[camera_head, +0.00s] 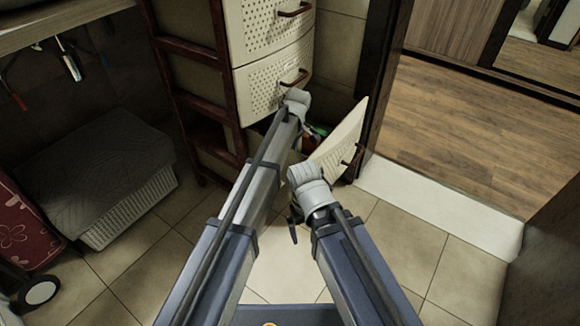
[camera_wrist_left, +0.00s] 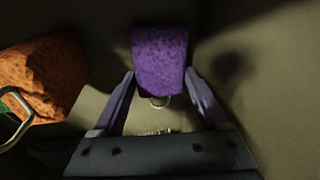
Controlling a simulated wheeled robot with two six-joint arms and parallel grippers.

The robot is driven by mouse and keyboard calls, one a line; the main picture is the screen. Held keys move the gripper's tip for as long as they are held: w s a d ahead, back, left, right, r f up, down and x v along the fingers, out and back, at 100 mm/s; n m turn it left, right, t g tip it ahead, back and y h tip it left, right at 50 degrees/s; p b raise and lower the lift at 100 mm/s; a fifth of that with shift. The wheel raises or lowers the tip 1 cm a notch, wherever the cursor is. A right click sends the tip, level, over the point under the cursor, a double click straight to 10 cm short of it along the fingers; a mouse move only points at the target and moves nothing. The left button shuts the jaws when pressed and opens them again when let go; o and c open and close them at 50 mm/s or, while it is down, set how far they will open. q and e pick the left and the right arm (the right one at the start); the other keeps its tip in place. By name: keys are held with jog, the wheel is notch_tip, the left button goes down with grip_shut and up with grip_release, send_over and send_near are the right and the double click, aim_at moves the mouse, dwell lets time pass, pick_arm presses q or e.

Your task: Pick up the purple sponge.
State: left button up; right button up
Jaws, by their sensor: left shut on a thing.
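The purple sponge (camera_wrist_left: 159,55) is in the left wrist view, between the fingertips of my left gripper (camera_wrist_left: 159,76), which is shut on it. The sponge's far end sticks out beyond the fingers. In the head view my left arm reaches into the open bottom drawer (camera_head: 343,140), and its gripper and the sponge are hidden there. My right arm is bent in front of the drawer. Only a small dark part by its wrist, perhaps the right gripper (camera_head: 293,229), shows, and its jaws cannot be made out.
An orange sponge-like block (camera_wrist_left: 45,72) and a metal ring lie left of my left gripper. Upper drawers (camera_head: 268,85) are above the open one. A lidded basket (camera_head: 130,208) stands at left. A white sill (camera_head: 440,205) lies at right. The tiled floor in front is clear.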

pick_arm(q)
jog(key=shift+c, duration=0.6)
jog(key=shift+r, duration=0.1)
notch_tip(320, 180, up, 19)
jog(key=p, duration=1.8)
jog(key=shift+f+p, duration=0.2)
jog(key=shift+p, duration=0.2)
jog(key=s+a, duration=1)
jog(key=s, duration=0.4)
jog(key=shift+s+a+f+b, duration=0.3)
jog(key=shift+f+b, duration=0.1)
